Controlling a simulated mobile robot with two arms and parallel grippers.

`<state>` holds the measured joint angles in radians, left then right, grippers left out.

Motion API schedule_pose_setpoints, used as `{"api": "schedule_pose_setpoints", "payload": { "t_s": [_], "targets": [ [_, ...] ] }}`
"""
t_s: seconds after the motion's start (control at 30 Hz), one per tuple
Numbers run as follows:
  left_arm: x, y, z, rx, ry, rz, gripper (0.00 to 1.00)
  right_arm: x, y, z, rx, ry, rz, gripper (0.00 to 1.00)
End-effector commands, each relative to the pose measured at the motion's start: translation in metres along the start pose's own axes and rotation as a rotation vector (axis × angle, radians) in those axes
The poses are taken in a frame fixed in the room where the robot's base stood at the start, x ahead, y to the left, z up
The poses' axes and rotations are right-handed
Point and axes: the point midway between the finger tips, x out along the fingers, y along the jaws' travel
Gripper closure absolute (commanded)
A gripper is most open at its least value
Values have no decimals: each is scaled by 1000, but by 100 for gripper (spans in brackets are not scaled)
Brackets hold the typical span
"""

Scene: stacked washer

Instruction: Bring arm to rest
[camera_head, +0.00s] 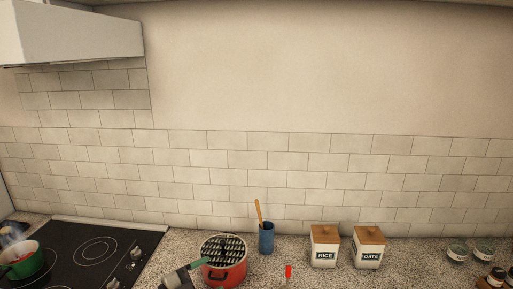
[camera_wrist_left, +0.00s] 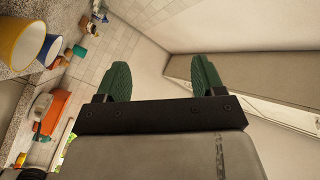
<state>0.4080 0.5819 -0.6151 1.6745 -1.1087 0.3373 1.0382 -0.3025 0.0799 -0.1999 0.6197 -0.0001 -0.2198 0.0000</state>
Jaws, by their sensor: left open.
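My left gripper (camera_wrist_left: 162,66) shows in the left wrist view with its two green fingers spread wide apart. Nothing is between them. In the head view, a grey part with a green tip shows low, left of the red pot (camera_head: 226,275); it looks like part of this gripper, but its fingers cannot be made out clearly. Whether it touches the pot cannot be told. My right gripper is not in view.
A stove (camera_head: 86,252) with a smaller pot (camera_head: 22,262) is at the left, under a hood (camera_head: 70,32). A blue utensil cup (camera_head: 266,240), a rice canister (camera_head: 324,247) and an oats canister (camera_head: 368,248) stand along the wall. Small jars (camera_head: 457,254) are at the right.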

Motion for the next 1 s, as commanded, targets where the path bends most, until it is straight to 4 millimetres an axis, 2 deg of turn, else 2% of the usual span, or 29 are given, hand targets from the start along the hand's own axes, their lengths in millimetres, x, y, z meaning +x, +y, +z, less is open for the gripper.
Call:
{"api": "schedule_pose_setpoints", "payload": {
  "t_s": [0.03,0.1,0.2,0.27,0.37,0.5,0.6,0.8,1.0],
  "targets": [
    [-4,3,-10,-66,-12,-136,31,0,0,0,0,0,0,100],
    [-17,0,-14,-154,-78,-316,31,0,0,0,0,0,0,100],
    [-47,5,-6,-298,-250,-519,31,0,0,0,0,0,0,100],
    [-71,16,3,-392,-388,-601,31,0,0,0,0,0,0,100],
    [-115,48,17,-556,-650,-662,31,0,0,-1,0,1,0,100],
    [-167,99,20,-733,-954,-613,31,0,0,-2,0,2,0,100],
    [-194,130,13,-823,-1103,-540,31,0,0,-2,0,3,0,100],
    [-233,176,-8,-954,-1306,-373,31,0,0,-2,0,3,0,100],
    [-263,211,-37,-1053,-1440,-195,31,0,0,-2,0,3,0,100]
  ]
}}
